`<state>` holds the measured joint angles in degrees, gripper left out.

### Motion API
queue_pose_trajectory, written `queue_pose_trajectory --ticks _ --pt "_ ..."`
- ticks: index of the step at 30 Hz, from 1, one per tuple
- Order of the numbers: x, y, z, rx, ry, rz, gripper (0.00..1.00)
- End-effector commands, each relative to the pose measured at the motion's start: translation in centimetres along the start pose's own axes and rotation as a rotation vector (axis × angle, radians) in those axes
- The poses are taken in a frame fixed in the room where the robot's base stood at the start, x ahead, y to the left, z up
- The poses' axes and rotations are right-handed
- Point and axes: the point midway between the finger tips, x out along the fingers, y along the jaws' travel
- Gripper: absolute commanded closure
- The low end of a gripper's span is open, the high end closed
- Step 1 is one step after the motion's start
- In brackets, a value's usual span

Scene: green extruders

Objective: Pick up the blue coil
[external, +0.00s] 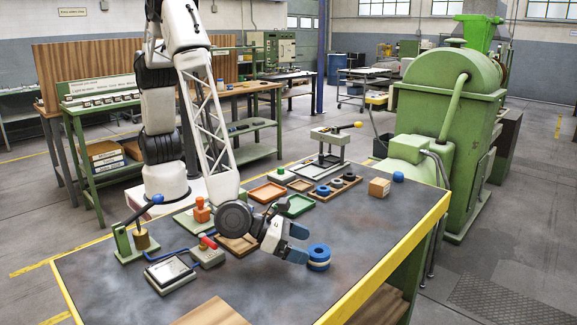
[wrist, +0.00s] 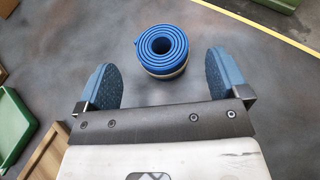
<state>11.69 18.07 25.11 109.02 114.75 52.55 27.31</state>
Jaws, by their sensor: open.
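The blue coil (external: 319,252) sits on the dark table top, to the right of my gripper in the external view. It is a rolled blue band with a pale layer beneath it. In the wrist view the coil (wrist: 162,47) lies ahead of my gripper (wrist: 167,80), roughly centred between the two blue fingertips and a little beyond them. My gripper (external: 298,242) is open and empty, low over the table, with its fingers pointing toward the coil.
A green tray (external: 295,206) and an orange tray (external: 268,192) lie behind my gripper. A wooden holder (external: 333,187) with dark rings stands farther back. A red-handled block (external: 208,253) is to the left. The yellow table edge (external: 390,262) runs right of the coil, with bare table between.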

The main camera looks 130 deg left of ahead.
Motion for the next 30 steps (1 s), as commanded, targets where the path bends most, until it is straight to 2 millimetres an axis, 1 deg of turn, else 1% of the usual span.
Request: queue_pose_trajectory --ticks 5,8,18,21,25,30 --pt "0.4 0.0 0.0 0.000 0.000 0.000 0.07" --pt "1.0 -0.1 0.0 -0.001 0.000 0.000 0.07" --pt "4.1 -0.1 -0.2 -0.001 0.001 0.001 0.07" --pt "4.8 -0.2 -0.2 0.000 0.000 0.000 0.07" --pt "5.2 -0.2 -0.1 -0.001 -0.001 0.000 0.07" --pt "5.2 -0.2 -0.1 0.000 0.000 0.000 0.07"
